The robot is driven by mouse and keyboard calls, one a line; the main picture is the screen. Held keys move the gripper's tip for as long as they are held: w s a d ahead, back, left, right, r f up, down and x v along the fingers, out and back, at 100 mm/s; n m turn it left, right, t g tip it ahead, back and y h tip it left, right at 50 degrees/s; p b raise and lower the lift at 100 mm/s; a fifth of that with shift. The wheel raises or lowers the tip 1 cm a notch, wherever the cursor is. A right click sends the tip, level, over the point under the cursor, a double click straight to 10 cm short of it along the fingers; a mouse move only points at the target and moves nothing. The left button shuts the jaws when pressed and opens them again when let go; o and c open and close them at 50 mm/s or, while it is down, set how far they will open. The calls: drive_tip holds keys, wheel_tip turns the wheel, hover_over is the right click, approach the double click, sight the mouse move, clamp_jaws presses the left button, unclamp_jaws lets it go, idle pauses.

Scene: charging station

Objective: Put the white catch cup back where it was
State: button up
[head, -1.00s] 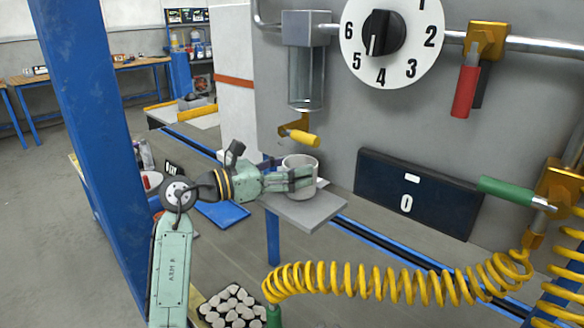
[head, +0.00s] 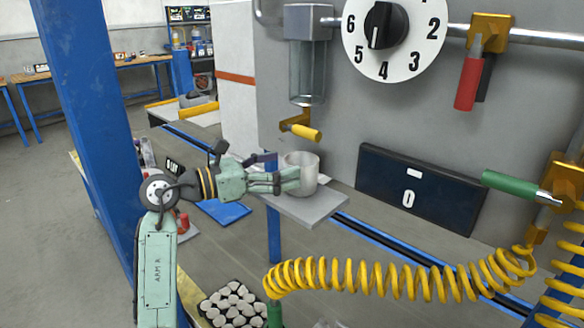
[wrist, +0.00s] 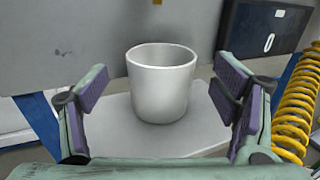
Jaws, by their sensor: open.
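The white catch cup (head: 304,172) stands upright on the small grey shelf (head: 312,211), below the yellow-handled drain valve (head: 302,130). In the wrist view the cup (wrist: 161,84) is ahead of my gripper and between the lines of its two fingers, and the shelf (wrist: 115,135) shows bare around it. My gripper (head: 278,178) is at the cup's left side in the head view. In the wrist view my gripper (wrist: 166,92) is open, with a gap between each finger pad and the cup. The cup looks empty, though its bottom is hidden.
A clear filter bowl (head: 308,75) hangs above the valve. A dark display panel (head: 415,190) reading 0 leans to the right. A coiled yellow hose (head: 400,283) crosses in front, and a blue post (head: 90,120) stands left of my arm.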

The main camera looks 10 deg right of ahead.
drive_tip(key=b+v, duration=0.1)
drive_tip(key=v, duration=0.7)
drive_tip(key=shift+a, duration=0.35)
